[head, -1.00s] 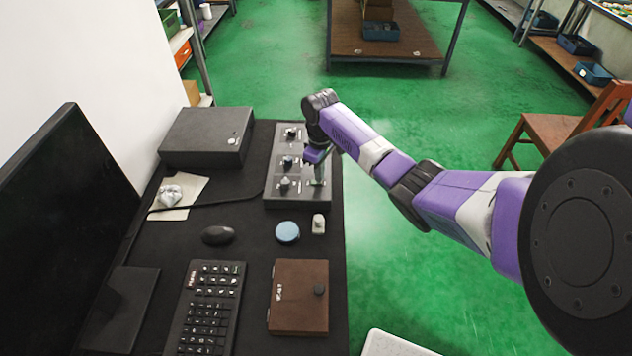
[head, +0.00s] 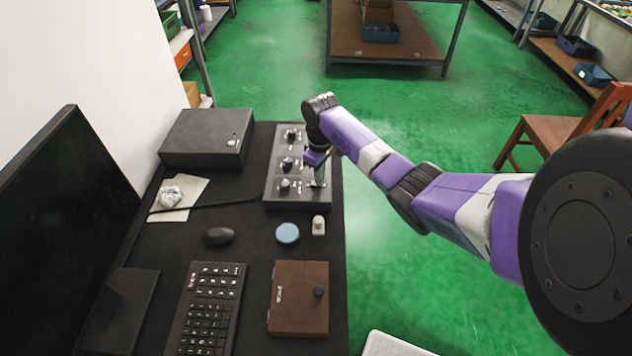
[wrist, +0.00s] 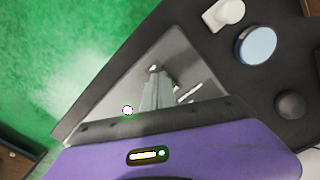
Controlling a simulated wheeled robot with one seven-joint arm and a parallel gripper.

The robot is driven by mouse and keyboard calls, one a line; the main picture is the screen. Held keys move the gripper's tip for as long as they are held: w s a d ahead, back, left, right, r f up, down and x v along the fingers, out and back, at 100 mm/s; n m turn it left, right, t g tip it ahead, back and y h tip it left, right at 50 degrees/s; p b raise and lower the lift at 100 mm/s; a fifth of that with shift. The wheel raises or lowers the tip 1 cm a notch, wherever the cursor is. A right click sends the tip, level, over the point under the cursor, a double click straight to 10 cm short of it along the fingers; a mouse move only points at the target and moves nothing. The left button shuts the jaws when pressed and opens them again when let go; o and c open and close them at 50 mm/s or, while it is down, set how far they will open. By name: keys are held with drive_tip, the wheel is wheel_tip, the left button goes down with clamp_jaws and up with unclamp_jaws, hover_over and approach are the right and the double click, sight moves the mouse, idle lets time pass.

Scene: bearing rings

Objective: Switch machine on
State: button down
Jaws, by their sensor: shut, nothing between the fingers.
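The machine's control panel (head: 275,189) is a dark grey box with several knobs, lying on the black desk mat near the desk's right edge. It also shows in the wrist view (wrist: 112,92), partly covered by my wrist. My gripper (head: 319,184) points down over the panel's near right part, its fingers shut with nothing between them. In the wrist view the fingers (wrist: 152,98) reach down to the panel beside a small switch or knob (wrist: 155,69). I cannot tell whether they touch it. A small round white light or button (wrist: 127,110) shows near the fingers.
A blue round lid (head: 288,233) and a small white piece (head: 318,225) lie just in front of the panel.

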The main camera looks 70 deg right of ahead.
wheel_tip(320, 180, up, 6)
drive_tip(key=p, duration=0.6)
drive_tip(key=shift+r, duration=0.2)
idle(0.4)
